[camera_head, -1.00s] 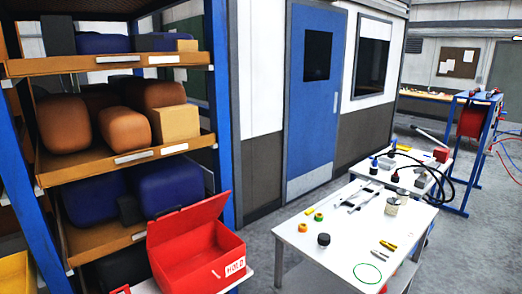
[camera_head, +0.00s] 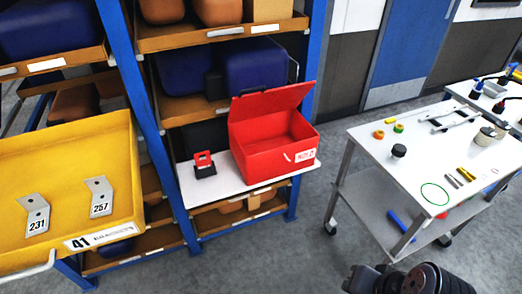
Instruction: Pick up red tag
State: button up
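No thing is clearly readable as a red tag. A small red piece on a black base (camera_head: 204,165) stands on the white shelf (camera_head: 222,187), left of the red box; I cannot tell if it is the tag. The red box (camera_head: 270,150) has its lid raised and a white label on its front. Its inside is mostly hidden. Dark parts of my arm show at the bottom right edge, far from the shelf; no gripper fingertips can be made out.
A yellow tray (camera_head: 70,170) marked 41 holds two grey brackets, 231 and 257. A blue-posted rack (camera_head: 150,130) holds brown and dark blue castings. A white cart (camera_head: 370,150) carries tape rolls, a black knob and tools. Grey floor is open between rack and cart.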

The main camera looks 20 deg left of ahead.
aim_at(207, 162)
jog(key=u, duration=1.5)
jog(key=i+j, duration=0.3)
jog(key=i, duration=0.2)
jog(key=i+j+z, duration=0.1)
jog(key=i+j, duration=0.2)
jog(key=i, duration=0.2)
jog(key=i+j+z, duration=0.1)
jog(key=i+j, duration=0.2)
jog(key=i, duration=0.15)
